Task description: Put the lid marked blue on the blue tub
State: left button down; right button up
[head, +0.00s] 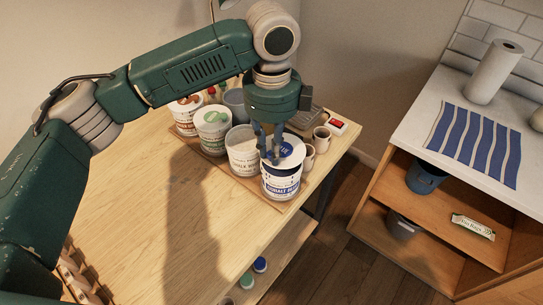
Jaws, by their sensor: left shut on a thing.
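The blue tub (281,186) is white with a blue band and stands upright near the right end of the wooden table. The lid marked blue (288,151) is a pale disc with a blue patch, at the tub's top. My left gripper (270,156) points down over the tub and is shut on the lid. The lid looks slightly tilted, and a dark opening shows under its edge. I cannot tell whether it touches the rim. My right gripper does not show.
Beside the blue tub stand an open-looking white tub (243,158), a green-lidded tub (213,131) and a brown-lidded tub (186,118). Small cups (321,138) stand close on the right. The table's front left area (150,200) is clear. A counter with a striped cloth (474,143) is at right.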

pick_arm(q)
notch_tip(320, 180, down, 3)
jog(key=shift+f+p, duration=0.2)
jog(key=shift+p, duration=0.15)
jog(key=shift+f, duration=0.1)
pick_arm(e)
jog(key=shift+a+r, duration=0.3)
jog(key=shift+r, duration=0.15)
pick_arm(q)
jog(key=shift+f, duration=0.1)
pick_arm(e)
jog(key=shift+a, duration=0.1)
pick_arm(q)
jog(key=c, duration=1.6)
grip_release()
jog(key=shift+c, duration=0.2)
